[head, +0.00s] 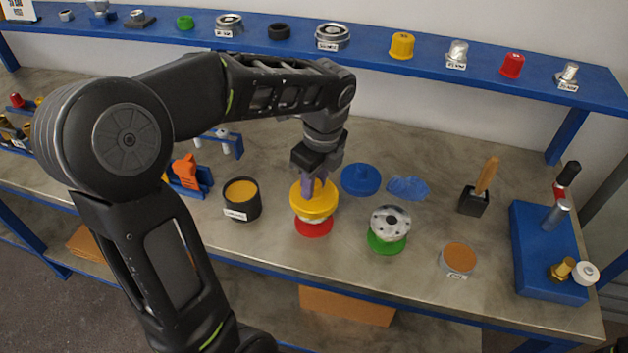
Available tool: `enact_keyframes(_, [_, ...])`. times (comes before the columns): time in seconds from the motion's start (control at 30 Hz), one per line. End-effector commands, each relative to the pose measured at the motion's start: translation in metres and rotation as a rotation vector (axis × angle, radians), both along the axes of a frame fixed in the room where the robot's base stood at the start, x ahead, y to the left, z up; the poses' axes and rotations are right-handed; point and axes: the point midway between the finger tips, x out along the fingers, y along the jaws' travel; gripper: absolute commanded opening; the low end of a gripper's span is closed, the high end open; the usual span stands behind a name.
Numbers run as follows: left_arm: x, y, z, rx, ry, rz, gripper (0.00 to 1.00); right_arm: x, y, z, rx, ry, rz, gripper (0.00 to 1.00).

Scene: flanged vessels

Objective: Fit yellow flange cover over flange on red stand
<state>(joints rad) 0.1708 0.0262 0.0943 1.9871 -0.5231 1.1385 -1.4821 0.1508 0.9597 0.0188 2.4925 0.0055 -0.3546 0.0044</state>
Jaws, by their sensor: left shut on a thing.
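The yellow flange cover (315,203) is at the middle of the table in the head view. My left gripper (317,181) is above it, pointing down, shut on the cover's top. The cover sits over the flange, whose pale edge (314,219) shows as a thin band below it. The red stand (314,229) is under the flange. The cover looks roughly level; whether it is fully seated I cannot tell. My right gripper is not in view.
A green stand with a bare metal flange (390,222) is close on the right. A blue cover (360,179) lies behind it. A black cup (242,199) stands on the left. A blue shelf (380,58) with several parts runs along the back.

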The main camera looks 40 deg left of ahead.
Motion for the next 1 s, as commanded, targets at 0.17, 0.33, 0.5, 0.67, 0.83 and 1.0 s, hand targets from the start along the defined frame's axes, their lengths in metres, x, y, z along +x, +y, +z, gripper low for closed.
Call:
enact_keyframes(0.17, [0.000, 0.000, -0.007, 0.000, 0.000, 0.000, 0.00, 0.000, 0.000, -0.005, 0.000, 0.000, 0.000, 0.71])
enact_keyframes(0.33, [0.000, 0.000, -0.012, 0.000, 0.000, 0.000, 0.00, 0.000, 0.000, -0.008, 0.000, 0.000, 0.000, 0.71])
enact_keyframes(0.5, [0.000, 0.000, -0.017, 0.000, 0.001, 0.000, 0.00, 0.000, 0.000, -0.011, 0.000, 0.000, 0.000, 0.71])
enact_keyframes(0.67, [0.000, 0.000, -0.022, 0.000, 0.001, 0.000, 0.00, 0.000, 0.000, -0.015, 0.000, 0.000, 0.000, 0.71])
enact_keyframes(0.83, [0.000, 0.000, -0.027, 0.000, 0.001, 0.000, 0.00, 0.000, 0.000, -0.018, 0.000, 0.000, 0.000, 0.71])
enact_keyframes(1.0, [0.000, 0.000, -0.026, 0.000, 0.001, 0.000, 0.40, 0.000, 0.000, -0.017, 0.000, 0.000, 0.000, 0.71])
